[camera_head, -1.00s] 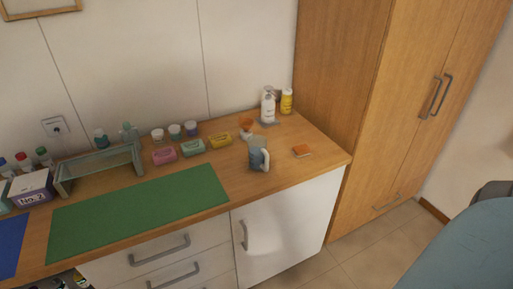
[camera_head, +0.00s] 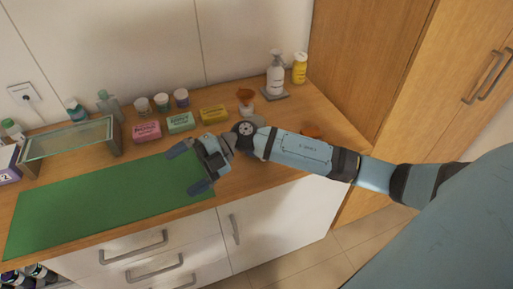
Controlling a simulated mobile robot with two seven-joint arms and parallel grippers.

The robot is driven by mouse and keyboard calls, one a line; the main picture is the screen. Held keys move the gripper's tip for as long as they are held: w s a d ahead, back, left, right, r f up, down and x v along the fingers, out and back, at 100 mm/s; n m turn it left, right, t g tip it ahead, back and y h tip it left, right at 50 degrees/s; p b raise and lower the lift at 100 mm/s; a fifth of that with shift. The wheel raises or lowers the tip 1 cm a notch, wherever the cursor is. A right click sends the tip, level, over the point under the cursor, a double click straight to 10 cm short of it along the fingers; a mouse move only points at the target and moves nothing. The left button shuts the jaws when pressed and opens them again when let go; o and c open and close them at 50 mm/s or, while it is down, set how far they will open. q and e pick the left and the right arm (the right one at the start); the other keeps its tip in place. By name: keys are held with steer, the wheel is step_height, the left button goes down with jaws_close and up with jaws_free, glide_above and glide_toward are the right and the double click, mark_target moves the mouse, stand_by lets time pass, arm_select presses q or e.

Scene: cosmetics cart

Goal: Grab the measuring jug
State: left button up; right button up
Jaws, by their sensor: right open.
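The measuring jug is mostly hidden behind my right arm. A small greyish part that looks like its rim (camera_head: 258,119) shows just above the wrist, behind the funnel's front side. My right gripper (camera_head: 187,169) is open and empty. Its fingers point left, over the right end of the green mat (camera_head: 110,200). The gripper is to the left of the jug, and the forearm passes in front of it; whether they touch cannot be told. My left gripper is out of view.
An orange funnel (camera_head: 245,97) stands behind the jug. Yellow (camera_head: 214,114), green (camera_head: 180,122) and pink (camera_head: 146,131) boxes line the back. A white pump bottle (camera_head: 276,75) and yellow bottle (camera_head: 299,68) stand back right. An orange block (camera_head: 311,131) is partly behind my arm.

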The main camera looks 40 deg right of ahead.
steer(key=w+d+r+h+b, duration=0.1)
steer(key=w+d+h, duration=0.3)
steer(key=d, duration=0.5)
steer(key=w+d+r+m+h+b, duration=0.1)
steer(key=w+d+r+h, duration=0.15)
steer(key=d+h, duration=0.55)
steer(key=w+d+r+h, duration=0.1)
steer(key=w+d+h, duration=0.25)
steer(key=d, duration=0.55)
step_height(320, 180, down, 14)
steer(key=p, duration=0.2)
steer(key=shift+w+a, duration=0.15)
steer(key=shift+r+h, duration=0.15)
steer(key=shift+h, duration=0.1)
steer(key=c, duration=1.4)
steer(key=shift+r, duration=0.25)
